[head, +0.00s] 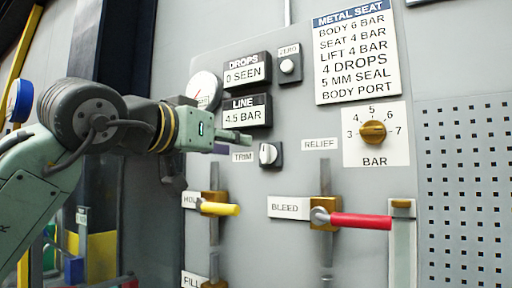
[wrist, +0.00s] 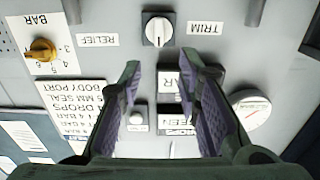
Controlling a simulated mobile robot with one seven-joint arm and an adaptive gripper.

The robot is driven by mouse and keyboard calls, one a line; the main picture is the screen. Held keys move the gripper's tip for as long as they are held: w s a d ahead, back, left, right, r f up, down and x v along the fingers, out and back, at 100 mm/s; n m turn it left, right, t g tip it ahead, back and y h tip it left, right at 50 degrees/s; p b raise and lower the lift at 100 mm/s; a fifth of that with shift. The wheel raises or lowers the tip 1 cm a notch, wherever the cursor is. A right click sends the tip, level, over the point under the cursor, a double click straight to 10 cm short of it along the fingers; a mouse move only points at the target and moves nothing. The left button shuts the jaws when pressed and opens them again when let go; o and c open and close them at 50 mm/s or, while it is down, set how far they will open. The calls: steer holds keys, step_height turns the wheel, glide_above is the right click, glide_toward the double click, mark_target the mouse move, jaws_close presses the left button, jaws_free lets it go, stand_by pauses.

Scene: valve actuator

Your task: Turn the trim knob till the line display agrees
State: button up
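The trim knob (head: 268,154) is a white round knob on a dark square plate, right of its TRIM label (head: 243,157). It also shows in the wrist view (wrist: 158,31), beyond my fingertips. The line display (head: 246,112) reads 4.5 BAR; in the wrist view the fingers partly hide it. My gripper (wrist: 166,72) is open and empty, its two fingers apart, with the knob ahead of them and not touched. In the head view my gripper (head: 232,145) points right, its tips short of the knob.
A brass regulator knob (head: 373,132) has a BAR scale from 3 to 7. A metal seat card (head: 356,55) lists seat 4 bar and lift 4 bar. Yellow (head: 221,209) and red (head: 361,221) lever handles stick out below. A round gauge (head: 204,90) and DROPS display (head: 246,71) are above.

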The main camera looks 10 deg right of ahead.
mark_target(263, 146)
steer(key=p+x, duration=0.2)
steer(key=x, duration=0.8)
steer(key=shift+d, duration=0.1)
steer(key=shift+c, duration=0.2)
jaws_close()
